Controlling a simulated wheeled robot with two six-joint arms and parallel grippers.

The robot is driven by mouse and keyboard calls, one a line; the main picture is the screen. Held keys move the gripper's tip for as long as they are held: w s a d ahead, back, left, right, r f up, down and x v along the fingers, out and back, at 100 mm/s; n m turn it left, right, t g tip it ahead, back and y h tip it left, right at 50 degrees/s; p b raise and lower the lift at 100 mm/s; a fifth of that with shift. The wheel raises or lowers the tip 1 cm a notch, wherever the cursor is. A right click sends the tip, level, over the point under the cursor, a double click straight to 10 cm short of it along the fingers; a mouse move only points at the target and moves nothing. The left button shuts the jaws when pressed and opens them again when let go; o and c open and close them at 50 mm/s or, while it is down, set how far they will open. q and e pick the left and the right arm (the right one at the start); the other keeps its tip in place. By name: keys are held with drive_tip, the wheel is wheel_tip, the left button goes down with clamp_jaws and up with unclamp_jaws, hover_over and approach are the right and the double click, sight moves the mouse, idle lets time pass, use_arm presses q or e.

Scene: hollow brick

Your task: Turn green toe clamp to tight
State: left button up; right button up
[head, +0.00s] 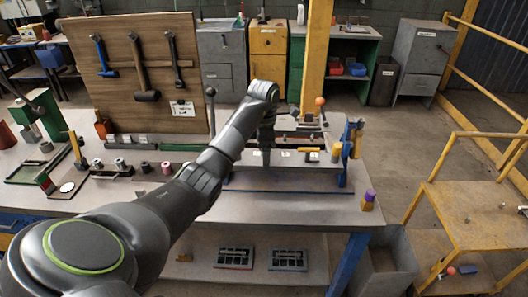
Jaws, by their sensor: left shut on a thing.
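My left arm reaches in from the lower left across the workbench. My left gripper (266,150) points down at the fixture (290,178) on the right part of the bench. It is shut on a small part there, which looks to be the green toe clamp. The arm and fingers mostly hide that part, so its turn position cannot be told. A lever with an orange ball (320,102) stands to the right of the gripper, and a lever with a dark ball (210,92) stands to its left. My right gripper is not in view.
A blue upright (345,155) stands at the fixture's right end, with a yellow cylinder (336,152) beside it. A wooden tool board (135,75) rises behind. Small parts lie at the left. The bench's front right (300,209) is mostly clear. A yellow cart (470,215) stands right.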

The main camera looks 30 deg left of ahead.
use_arm(q)
drive_tip(key=shift+w+a+r, duration=0.15)
drive_tip(key=shift+r, duration=0.2)
drive_tip(key=o, duration=0.7)
drive_tip(key=shift+o, duration=0.2)
drive_tip(key=shift+w+f, duration=0.1)
drive_tip(key=shift+f, duration=0.15)
